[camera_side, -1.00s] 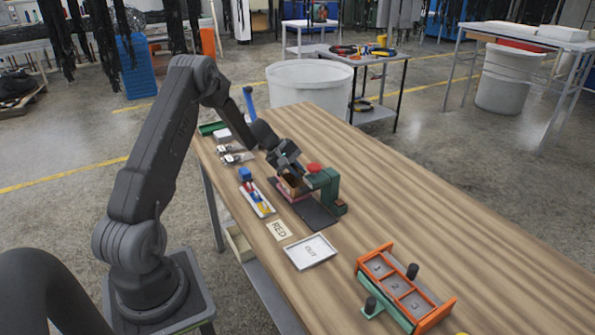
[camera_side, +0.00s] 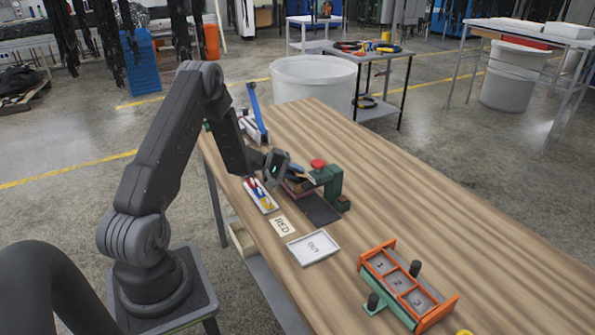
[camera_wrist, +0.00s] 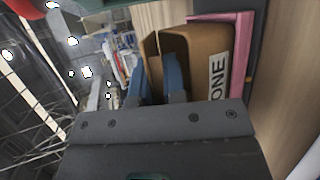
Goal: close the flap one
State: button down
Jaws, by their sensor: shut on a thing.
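A brown cardboard box (camera_wrist: 205,60) with a white label reading ONE stands on a pink base in the wrist view. In the side view the box is mostly hidden behind my gripper (camera_side: 277,172). In the wrist view my gripper (camera_wrist: 157,75) has its two blue fingers at the box's left side. They are closed on a thin brown panel (camera_wrist: 152,52), which looks like the box's flap. The flap stands up from the box. How far the fingers overlap it is hard to see.
A green press with a red knob (camera_side: 318,164) stands just right of the box on a dark mat (camera_side: 322,210). Nearby are a tray of coloured pieces (camera_side: 260,195), a RED card (camera_side: 282,226), an OUT tray (camera_side: 313,247) and an orange numbered rack (camera_side: 408,285).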

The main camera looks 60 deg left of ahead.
jog(key=shift+f+t, duration=0.1)
jog(key=shift+t, duration=0.3)
jog(key=c, duration=1.3)
grip_release()
jog(key=shift+s, duration=0.1)
jog(key=shift+c, duration=0.2)
jog(key=shift+v, duration=4)
jog(key=shift+c, duration=0.3)
